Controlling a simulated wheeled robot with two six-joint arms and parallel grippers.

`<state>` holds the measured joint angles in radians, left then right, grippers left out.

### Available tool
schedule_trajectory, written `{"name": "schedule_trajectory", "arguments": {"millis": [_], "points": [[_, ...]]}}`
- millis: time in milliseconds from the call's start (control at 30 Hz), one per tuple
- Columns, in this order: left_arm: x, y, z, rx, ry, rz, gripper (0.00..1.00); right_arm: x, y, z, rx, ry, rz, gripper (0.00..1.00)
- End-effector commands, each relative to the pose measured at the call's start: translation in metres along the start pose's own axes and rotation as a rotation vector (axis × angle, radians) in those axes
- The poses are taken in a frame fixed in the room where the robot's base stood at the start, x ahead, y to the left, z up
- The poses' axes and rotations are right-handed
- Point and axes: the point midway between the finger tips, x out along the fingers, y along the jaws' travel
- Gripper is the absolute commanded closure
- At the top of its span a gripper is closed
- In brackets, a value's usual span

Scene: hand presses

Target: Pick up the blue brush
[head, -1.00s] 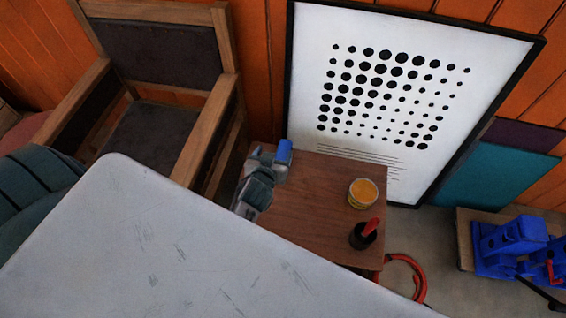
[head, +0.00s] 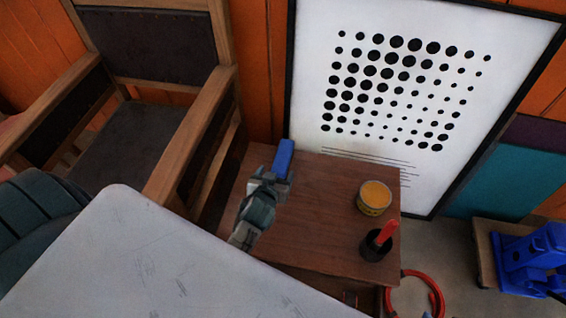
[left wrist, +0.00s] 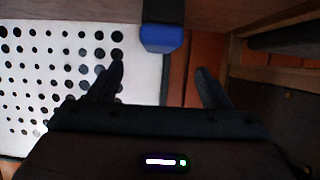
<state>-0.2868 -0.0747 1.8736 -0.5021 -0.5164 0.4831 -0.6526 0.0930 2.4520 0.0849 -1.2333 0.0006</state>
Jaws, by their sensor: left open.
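The blue brush (head: 284,158) is at the far left edge of the small brown wooden table (head: 308,220). In the head view only its blue part shows clearly; my gripper hides its lower end. In the left wrist view, a blue end with a dark part above it (left wrist: 162,38) sticks out over the table edge. My left gripper (head: 272,181) is right at the brush in the head view. In the left wrist view its fingers (left wrist: 158,76) are apart, with the blue end beyond the fingertips and nothing visibly held. My right gripper is not in view.
A yellow-topped tin (head: 375,197) and a black pot with a red handle (head: 377,243) stand on the table's right side. A pale worktop (head: 150,260) fills the front. A wooden armchair (head: 150,110) is at left, a dotted poster (head: 400,100) behind, a blue press (head: 530,262) at right.

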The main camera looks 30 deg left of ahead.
Motion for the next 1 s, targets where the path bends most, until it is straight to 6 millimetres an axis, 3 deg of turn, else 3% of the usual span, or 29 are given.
{"name": "schedule_trajectory", "arguments": {"millis": [200, 433, 700, 1000], "points": [[0.035, 0.000, -0.001, 0.002, 0.001, 0.000, 0.27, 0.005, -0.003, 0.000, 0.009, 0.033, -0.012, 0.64], [0.053, 0.000, -0.002, 0.002, 0.002, -0.001, 0.27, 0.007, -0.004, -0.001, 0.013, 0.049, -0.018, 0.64], [0.091, 0.001, -0.004, 0.002, 0.001, 0.001, 0.27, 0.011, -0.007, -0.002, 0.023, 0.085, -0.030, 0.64], [0.096, 0.001, -0.004, 0.002, 0.000, 0.001, 0.27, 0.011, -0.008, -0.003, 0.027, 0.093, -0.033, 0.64]]}}
